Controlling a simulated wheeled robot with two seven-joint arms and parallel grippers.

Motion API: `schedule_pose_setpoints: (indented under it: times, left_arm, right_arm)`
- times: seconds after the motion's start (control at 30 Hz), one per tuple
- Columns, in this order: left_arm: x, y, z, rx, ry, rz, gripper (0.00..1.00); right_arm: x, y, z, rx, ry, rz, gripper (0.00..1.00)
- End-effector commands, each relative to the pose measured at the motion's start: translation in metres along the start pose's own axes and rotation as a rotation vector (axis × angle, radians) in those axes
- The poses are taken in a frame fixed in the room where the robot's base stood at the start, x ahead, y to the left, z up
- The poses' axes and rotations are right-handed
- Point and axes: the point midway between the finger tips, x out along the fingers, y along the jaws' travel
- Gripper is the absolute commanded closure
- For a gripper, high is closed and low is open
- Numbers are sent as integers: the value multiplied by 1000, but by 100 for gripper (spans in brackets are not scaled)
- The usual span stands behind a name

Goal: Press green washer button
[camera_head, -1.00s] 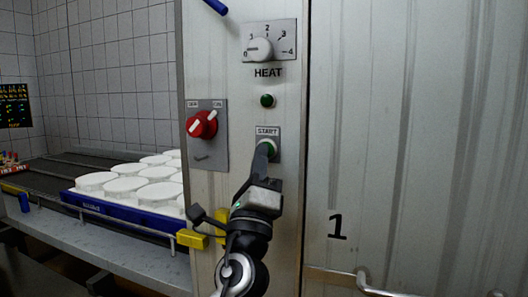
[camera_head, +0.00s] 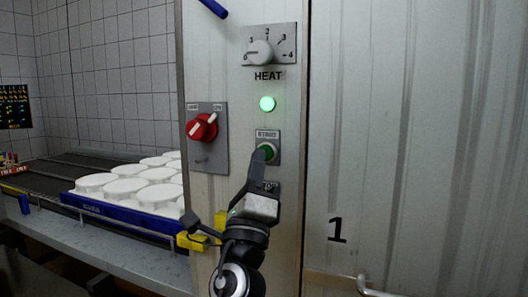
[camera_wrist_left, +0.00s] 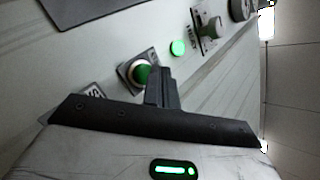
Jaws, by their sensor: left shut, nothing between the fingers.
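The green START button (camera_head: 269,149) sits on a small grey plate on the pale panel, below the lamp. It also shows in the left wrist view (camera_wrist_left: 141,74). My left gripper (camera_head: 260,155) is shut and empty, its fingertips overlapping the lower left of the button. In the left wrist view the shut fingers (camera_wrist_left: 159,74) end just beside the button. I cannot tell whether they touch it. The round lamp (camera_head: 267,103) above the button glows bright green, and the lit lamp shows in the left wrist view (camera_wrist_left: 178,48). My right gripper is not in view.
A HEAT dial (camera_head: 260,53) is above the lamp, pointing near 0. A red rotary switch (camera_head: 202,127) is on the panel's left. Several white moulds (camera_head: 158,194) stand in a blue tray (camera_head: 120,217) on the conveyor at left. A metal door (camera_head: 420,130) marked 1 is at right.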

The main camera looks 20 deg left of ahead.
Motion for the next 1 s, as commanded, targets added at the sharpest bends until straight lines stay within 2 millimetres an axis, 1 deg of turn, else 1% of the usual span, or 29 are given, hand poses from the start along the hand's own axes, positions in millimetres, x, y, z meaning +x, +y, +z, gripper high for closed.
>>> schedule_pose_setpoints:
  times: [0.33,0.8,1.0]
  left_arm:
    - [-2,-2,2,0,0,0,100]
    - [-32,-24,24,-1,0,0,100]
    - [-36,-26,26,0,0,0,100]
  right_arm:
    - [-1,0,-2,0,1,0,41]
    - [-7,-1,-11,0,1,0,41]
    - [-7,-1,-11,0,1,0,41]
